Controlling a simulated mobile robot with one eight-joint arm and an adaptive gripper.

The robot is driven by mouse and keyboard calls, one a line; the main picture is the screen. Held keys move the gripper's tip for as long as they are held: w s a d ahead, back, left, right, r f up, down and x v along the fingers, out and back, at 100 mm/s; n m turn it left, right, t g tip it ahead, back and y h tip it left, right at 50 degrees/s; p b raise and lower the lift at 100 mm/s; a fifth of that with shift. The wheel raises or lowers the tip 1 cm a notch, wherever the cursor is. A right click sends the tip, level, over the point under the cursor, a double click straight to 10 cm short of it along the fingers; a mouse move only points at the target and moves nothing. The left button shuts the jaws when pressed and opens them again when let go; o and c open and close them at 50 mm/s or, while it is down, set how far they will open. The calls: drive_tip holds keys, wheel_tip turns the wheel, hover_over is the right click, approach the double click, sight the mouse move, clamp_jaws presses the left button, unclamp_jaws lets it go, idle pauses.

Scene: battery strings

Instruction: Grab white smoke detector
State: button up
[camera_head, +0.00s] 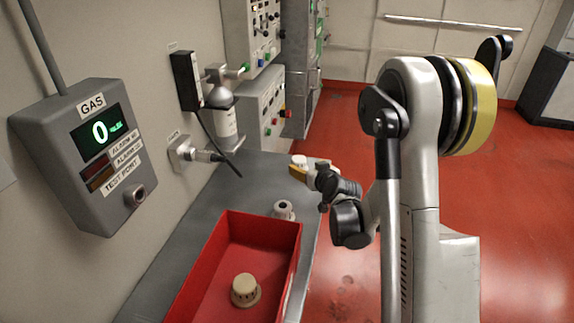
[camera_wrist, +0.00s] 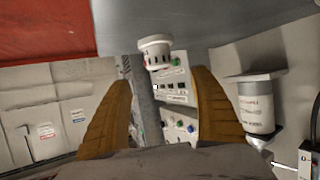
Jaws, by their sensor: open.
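The white smoke detector (camera_wrist: 154,49) shows in the wrist view, hanging from the grey counter at the top because this view is upside down. It lies ahead of my gripper (camera_wrist: 161,77), between the lines of the two orange fingers and apart from them. The fingers are open and hold nothing. In the head view my gripper (camera_head: 299,173) is low over the far right end of the counter. The white detector (camera_head: 299,159) shows just behind the fingers there, partly hidden by them.
A red bin (camera_head: 264,226) on the grey counter (camera_head: 195,219) holds a beige detector (camera_head: 245,290). A small pale round piece (camera_head: 284,209) stands behind the bin. A gas panel (camera_head: 95,150), a grey bottle (camera_head: 222,112) and control boxes (camera_head: 262,108) line the wall.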

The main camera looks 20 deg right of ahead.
sight(298, 160)
drive_tip(key=shift+w+d+f, duration=0.15)
drive_tip(key=shift+w+f, duration=0.25)
drive_tip(key=shift+w, duration=0.15)
drive_tip(key=b+x, duration=0.3)
drive_tip(key=x, duration=0.6)
drive_tip(key=shift+w+f+b, duration=0.1)
drive_tip(key=shift+w+b, duration=0.25)
drive_tip(key=c, duration=1.4)
